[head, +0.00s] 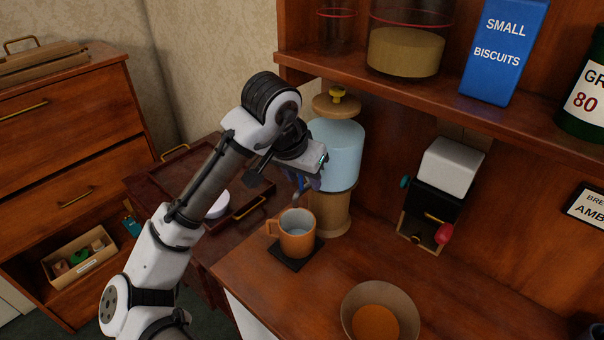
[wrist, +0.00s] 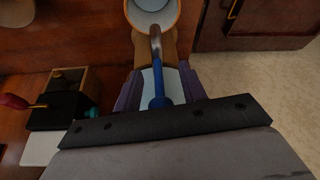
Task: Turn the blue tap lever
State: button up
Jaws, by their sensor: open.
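The blue tap lever (wrist: 160,100) shows in the wrist view between the two purple fingers of my gripper (wrist: 160,82). The gripper is open, with a finger on each side of the lever; I cannot tell whether either touches it. The lever belongs to a dispenser with a pale blue tank (head: 337,150) on a wooden stand (head: 333,212). In the head view my gripper (head: 308,182) is at the front of the tank and mostly hides the lever. An orange mug (head: 297,238) stands upright below the tap on a dark mat (head: 290,263).
A black-and-white dispenser (head: 450,165) with a red knob stands to the right. A wide bowl (head: 380,305) sits at the counter's front. A shelf (head: 470,105) with a blue biscuit box (head: 505,50) overhangs the counter. A dark red tray (head: 160,180) lies to the left.

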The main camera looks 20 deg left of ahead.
grip_shut()
jog(key=shift+w+r+g+p, duration=0.15)
jog(key=shift+g+p, duration=0.25)
jog(key=shift+p, duration=0.4)
grip_release()
jog(key=d+b+v, duration=0.1)
jog(key=v, duration=1.2)
jog(key=shift+a+r, duration=0.3)
